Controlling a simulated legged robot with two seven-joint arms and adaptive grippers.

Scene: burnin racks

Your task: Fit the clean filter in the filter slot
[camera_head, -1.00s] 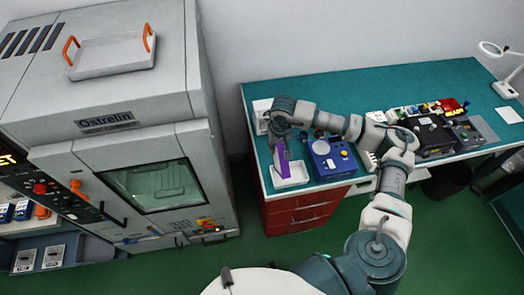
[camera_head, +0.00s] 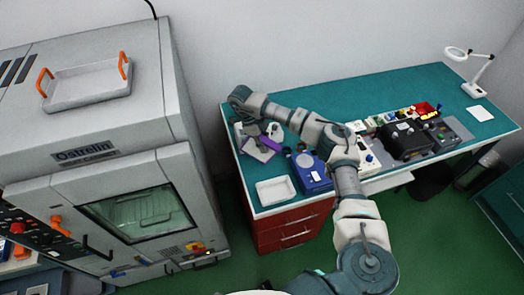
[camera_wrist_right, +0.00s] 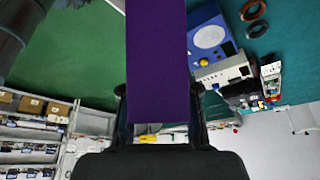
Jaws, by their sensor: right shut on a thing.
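My right gripper (camera_head: 262,138) is at the left end of the teal bench in the head view. It is shut on a flat purple piece (camera_head: 267,143), which looks like the filter. In the right wrist view, the purple piece (camera_wrist_right: 157,60) stands up between the two fingers (camera_wrist_right: 160,115). A pale grey fixture (camera_head: 239,134) lies beside and partly behind the gripper. I cannot tell whether it is the filter slot, or whether the purple piece touches it. My left gripper is out of view.
An empty white tray (camera_head: 275,191) lies at the bench's front left corner. A blue device (camera_head: 311,172) stands right of it, with dark rings behind. Black devices (camera_head: 404,140) stand further right. A large grey oven (camera_head: 130,205) stands left of the bench.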

